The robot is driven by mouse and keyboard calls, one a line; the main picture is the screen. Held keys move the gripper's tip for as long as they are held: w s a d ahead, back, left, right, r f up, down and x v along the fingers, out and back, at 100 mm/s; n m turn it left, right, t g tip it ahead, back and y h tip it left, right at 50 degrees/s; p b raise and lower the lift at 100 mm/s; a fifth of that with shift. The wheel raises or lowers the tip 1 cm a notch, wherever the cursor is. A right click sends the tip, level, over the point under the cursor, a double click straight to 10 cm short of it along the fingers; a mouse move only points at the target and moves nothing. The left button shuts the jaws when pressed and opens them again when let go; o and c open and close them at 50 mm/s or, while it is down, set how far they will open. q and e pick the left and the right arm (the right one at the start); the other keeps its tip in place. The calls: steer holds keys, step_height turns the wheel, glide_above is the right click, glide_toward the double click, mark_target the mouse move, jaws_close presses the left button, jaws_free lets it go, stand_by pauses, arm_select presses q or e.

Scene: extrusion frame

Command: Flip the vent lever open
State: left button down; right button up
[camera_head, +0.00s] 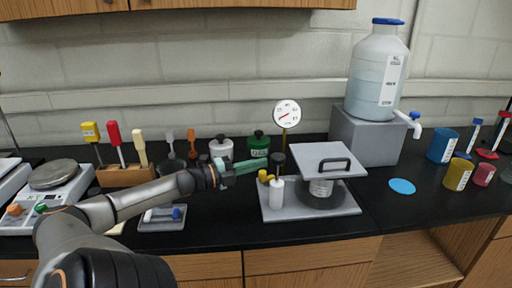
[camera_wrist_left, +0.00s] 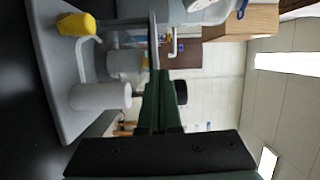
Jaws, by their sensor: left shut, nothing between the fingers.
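A grey apparatus base (camera_head: 345,205) stands on the black bench. It carries a flat plate with a black handle (camera_head: 335,162), a white cylinder (camera_head: 276,197) and a dial gauge (camera_head: 287,114). A small yellow part (camera_head: 265,177), possibly the vent lever's tip, sits at the left of the base; the left wrist view shows it (camera_wrist_left: 76,24) beside white cylinders. My left gripper (camera_head: 265,163) has green fingers, shut and empty, just above the yellow part and near a black knob (camera_head: 277,159). Its fingers also show in the left wrist view (camera_wrist_left: 158,85). Contact cannot be told. My right gripper is out of view.
A grey block (camera_head: 367,138) with a large bottle (camera_head: 378,75) and tap stands behind right. Jars (camera_head: 260,145), a tool rack (camera_head: 126,176) and a scale (camera_head: 50,195) stand left and behind.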

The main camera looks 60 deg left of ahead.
arm_select(q)
steer(key=s+d+r, duration=0.4)
steer(key=s+d, duration=0.1)
steer(key=d, duration=0.2)
steer(key=shift+s+r, duration=0.15)
steer(key=shift+s, duration=0.2)
steer(key=shift+d, duration=0.1)
stand_by(0.3)
